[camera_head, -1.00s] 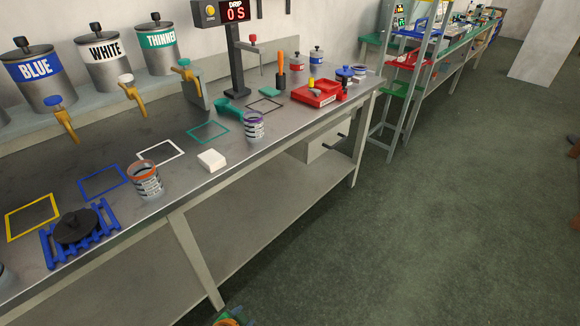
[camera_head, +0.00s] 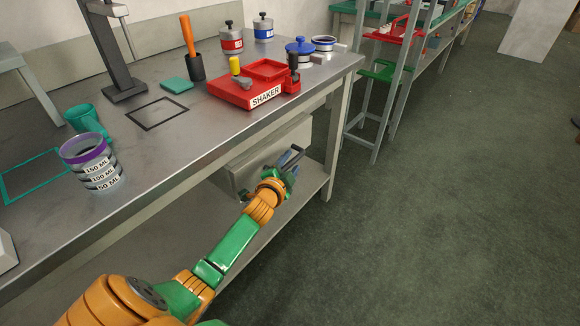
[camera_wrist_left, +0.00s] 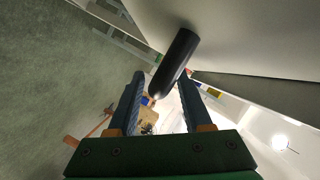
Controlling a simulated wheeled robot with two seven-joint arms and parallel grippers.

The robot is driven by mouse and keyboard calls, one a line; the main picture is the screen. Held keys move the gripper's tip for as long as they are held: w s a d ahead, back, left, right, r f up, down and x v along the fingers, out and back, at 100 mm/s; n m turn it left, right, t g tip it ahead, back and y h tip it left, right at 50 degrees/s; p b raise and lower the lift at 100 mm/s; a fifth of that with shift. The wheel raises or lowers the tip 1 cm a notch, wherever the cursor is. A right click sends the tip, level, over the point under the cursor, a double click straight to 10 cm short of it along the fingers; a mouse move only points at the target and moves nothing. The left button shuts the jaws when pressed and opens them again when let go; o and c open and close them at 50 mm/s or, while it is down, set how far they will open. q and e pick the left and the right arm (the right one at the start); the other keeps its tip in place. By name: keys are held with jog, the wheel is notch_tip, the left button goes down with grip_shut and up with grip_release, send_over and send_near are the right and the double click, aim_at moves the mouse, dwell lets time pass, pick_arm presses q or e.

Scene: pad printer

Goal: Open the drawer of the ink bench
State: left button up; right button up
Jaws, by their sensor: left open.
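The ink bench (camera_head: 160,180) runs diagonally across the head view. Its drawer (camera_head: 234,172) is a grey box under the bench top near the right end, and it looks shut. My left gripper (camera_head: 291,160) is at the front of the drawer. In the left wrist view, a dark rounded handle (camera_wrist_left: 177,58) stands out from the pale drawer front (camera_wrist_left: 250,35). The open fingers of my left gripper (camera_wrist_left: 162,92) lie either side of the handle's near end, with visible gaps. In the head view the gripper hides the handle. My right gripper is not in view.
A red shaker (camera_head: 240,92), a purple-rimmed cup (camera_head: 92,163), and a blue-lidded pot (camera_head: 300,50) stand on the bench top above. A lower shelf (camera_head: 312,180) lies beneath the drawer. A bench leg (camera_head: 334,150) is just right of the gripper. The floor in front is clear.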

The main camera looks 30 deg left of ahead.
pick_arm(q)
jog(key=shift+w, duration=0.15)
grip_shut()
dwell(0.9)
dwell(0.5)
